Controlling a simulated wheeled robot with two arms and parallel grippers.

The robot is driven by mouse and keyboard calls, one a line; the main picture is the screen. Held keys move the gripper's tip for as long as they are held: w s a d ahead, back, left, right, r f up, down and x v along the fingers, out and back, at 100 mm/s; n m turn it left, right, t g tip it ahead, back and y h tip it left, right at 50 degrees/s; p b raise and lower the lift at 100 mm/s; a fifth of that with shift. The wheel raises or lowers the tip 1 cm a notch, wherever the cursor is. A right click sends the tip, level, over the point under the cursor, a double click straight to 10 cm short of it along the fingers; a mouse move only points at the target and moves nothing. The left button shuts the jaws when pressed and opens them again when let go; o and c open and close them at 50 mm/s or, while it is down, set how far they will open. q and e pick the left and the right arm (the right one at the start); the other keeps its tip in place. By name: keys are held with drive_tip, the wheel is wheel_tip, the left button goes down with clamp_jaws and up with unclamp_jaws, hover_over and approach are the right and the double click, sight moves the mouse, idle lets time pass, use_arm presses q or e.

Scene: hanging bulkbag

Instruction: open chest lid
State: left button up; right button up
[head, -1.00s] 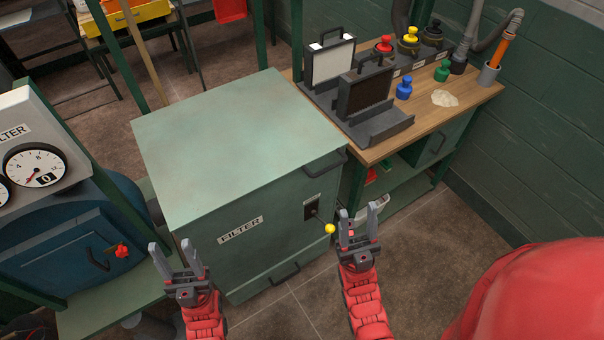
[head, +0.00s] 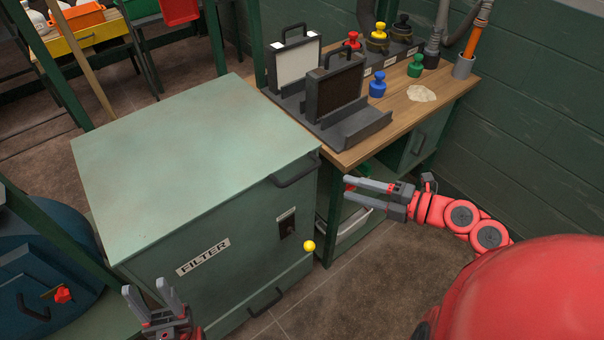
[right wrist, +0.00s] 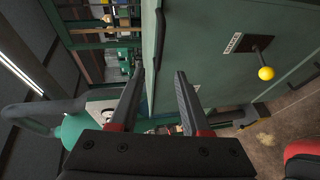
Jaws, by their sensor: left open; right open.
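The green chest (head: 205,215) has a "FILTER" label and a flat, closed lid (head: 195,140). A dark bar handle (head: 297,170) sits at the lid's front right edge. A yellow-knobbed lever (head: 309,246) is on the chest front, and it also shows in the right wrist view (right wrist: 266,73). My right gripper (head: 349,188) is open and empty, its fingers pointing left, right of the lid handle and apart from it in the head view. Its fingers (right wrist: 159,75) frame the chest's edge in the wrist view. My left gripper (head: 146,289) is open and empty, low before the chest's front left.
A wooden bench (head: 400,115) stands right of the chest, with a black-framed case (head: 335,92) and several coloured knobs. A blue machine (head: 45,270) is at left. A lower handle (head: 265,302) is on the chest front. Floor is clear at front right.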

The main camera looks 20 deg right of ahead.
sight(305, 175)
drive_tip(key=p+x, duration=0.1)
drive_tip(key=x, duration=1.3)
clamp_jaws()
idle(0.9)
